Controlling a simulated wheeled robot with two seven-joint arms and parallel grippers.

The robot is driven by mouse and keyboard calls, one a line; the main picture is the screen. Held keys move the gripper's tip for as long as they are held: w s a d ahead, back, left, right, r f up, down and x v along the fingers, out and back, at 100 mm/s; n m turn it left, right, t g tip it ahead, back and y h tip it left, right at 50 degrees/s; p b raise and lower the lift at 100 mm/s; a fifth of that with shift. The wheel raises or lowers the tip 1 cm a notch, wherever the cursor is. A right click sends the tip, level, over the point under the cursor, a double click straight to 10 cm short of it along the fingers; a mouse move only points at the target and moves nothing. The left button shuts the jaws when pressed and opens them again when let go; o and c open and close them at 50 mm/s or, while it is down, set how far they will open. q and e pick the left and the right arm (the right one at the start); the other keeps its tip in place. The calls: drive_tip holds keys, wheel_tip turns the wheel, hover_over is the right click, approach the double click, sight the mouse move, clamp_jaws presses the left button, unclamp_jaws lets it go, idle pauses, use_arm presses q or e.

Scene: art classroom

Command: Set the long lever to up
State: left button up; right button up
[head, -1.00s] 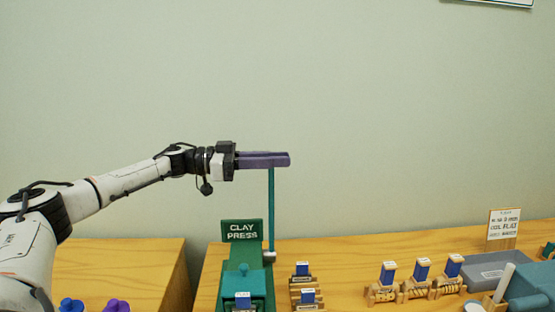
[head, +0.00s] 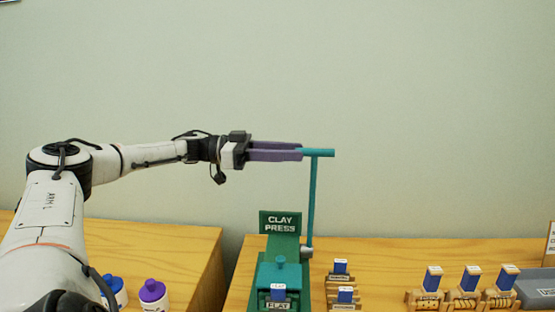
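The long lever (head: 312,200) is a teal rod with a short crossbar handle on top. It stands nearly upright at the right side of the green clay press (head: 280,250), pivoting on a grey joint low down. My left gripper (head: 299,151) has two purple fingers pointing right, at handle height. The fingers show as two separate strips, open with a narrow gap. Their tips are at the left end of the crossbar, most of which shows beyond them; I cannot tell if they touch it. My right gripper is not in view.
A green sign reading CLAY PRESS (head: 281,222) stands behind the press. Bottles with blue and purple caps (head: 152,291) stand on the left table. The wall area above is clear.

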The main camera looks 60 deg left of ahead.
use_arm(q)
drive_tip(key=v, duration=0.3)
drive_tip(key=shift+s+a, duration=0.1)
